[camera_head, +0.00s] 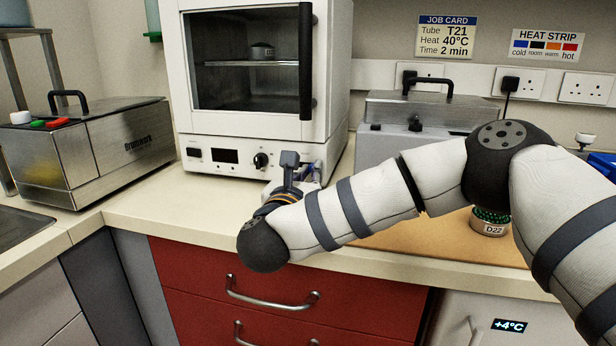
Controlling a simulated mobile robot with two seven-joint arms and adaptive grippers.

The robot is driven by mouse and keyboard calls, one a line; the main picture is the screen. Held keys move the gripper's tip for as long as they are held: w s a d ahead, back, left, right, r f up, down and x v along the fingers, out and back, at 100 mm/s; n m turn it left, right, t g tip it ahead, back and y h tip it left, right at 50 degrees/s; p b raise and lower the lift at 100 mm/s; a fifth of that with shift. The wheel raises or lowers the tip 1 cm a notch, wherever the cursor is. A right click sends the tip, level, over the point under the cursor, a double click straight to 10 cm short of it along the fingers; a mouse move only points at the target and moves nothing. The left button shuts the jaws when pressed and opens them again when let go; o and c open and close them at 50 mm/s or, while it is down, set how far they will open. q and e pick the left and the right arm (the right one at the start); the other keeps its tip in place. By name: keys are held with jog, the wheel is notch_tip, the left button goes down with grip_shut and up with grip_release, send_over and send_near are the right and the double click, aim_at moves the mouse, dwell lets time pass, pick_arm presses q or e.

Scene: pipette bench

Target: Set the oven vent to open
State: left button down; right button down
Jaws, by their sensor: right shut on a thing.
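The white oven (230,128) stands on the worktop at the back, its glass door shut with a long black handle. Its lower panel has a switch, a small dark display and a black knob (261,160). My right gripper (290,160) is at the right part of this panel, just right of the knob, seen from behind. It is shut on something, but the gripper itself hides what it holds. I cannot make out a vent control or its setting. My left gripper is not in view.
A steel bath (90,150) stands at the left. Another grey metal box (430,105) stands right of the oven, behind my right arm. A jar marked D22 (489,225) is close under my arm. Bluish items (313,170) sit beside the gripper, partly hidden. The worktop before the oven's left is clear.

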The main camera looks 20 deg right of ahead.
jog(key=c, duration=1.8)
grip_release()
jog(key=shift+s+d+f, duration=0.1)
jog(key=shift+d+f, duration=0.05)
jog(key=shift+o, duration=0.8)
jog(key=shift+d, duration=0.1)
jog(key=v, duration=1.1)
jog(key=shift+a+r, duration=0.2)
jog(key=shift+a, duration=0.1)
jog(key=shift+s+a, duration=0.15)
jog(key=shift+s, duration=0.25)
jog(key=shift+f, duration=0.15)
